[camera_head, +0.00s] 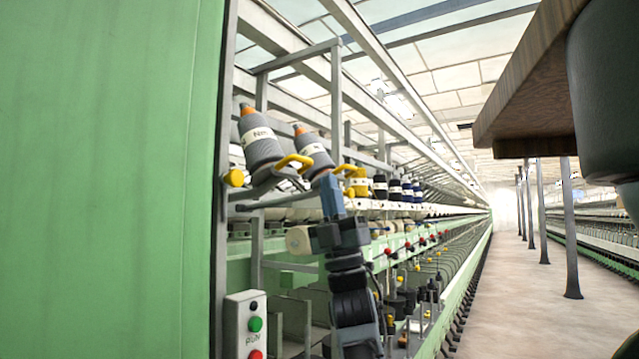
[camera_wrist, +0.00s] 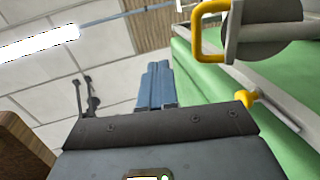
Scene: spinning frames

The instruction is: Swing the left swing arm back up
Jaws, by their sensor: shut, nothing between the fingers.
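In the head view the left swing arm carries a grey cone (camera_head: 262,145) marked with a white band. The cone leans, its orange tip up. A yellow handle (camera_head: 295,162) sticks out at the right of its base. In the wrist view a yellow handle (camera_wrist: 205,38) and a round grey base (camera_wrist: 262,35) show at upper right. My gripper (camera_head: 328,180) has its blue fingers pointing up, below and right of that handle in the head view. In the wrist view the fingers (camera_wrist: 157,68) are together, empty and apart from the handle.
A second grey cone (camera_head: 314,153) with its own yellow handle (camera_head: 344,169) is close by on the right. A yellow knob (camera_head: 235,178) is by the green panel (camera_head: 110,180). A dark bar (camera_head: 275,201) runs left of my gripper. The aisle (camera_head: 520,290) is clear.

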